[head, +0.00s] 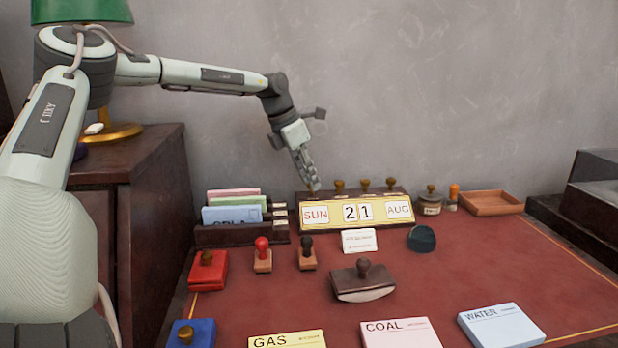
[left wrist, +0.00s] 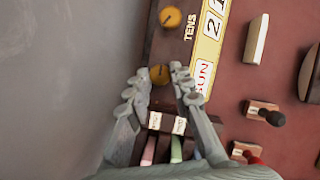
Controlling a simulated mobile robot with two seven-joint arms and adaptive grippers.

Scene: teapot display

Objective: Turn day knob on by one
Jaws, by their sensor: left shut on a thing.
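The calendar block (head: 357,212) stands at the back of the red desk and reads SUN 21 AUG. Brass knobs line its top edge. My left gripper (head: 314,187) reaches down to the leftmost one, above SUN, and mostly hides it in the head view. In the left wrist view this day knob (left wrist: 159,75) sits between the fingertips of my left gripper (left wrist: 161,73), which is shut on it. The neighbouring knob (left wrist: 171,17), beside the word TENS, is clear of the fingers. The SUN panel (left wrist: 204,75) also shows there. My right gripper is not in view.
A card holder (head: 240,235) stands just left of the calendar. Stamps with red (head: 262,245) and black (head: 307,243) handles, a small white card (head: 359,240) and a blotter (head: 363,284) lie in front. A wooden tray (head: 490,203) is at the right. The grey wall is close behind.

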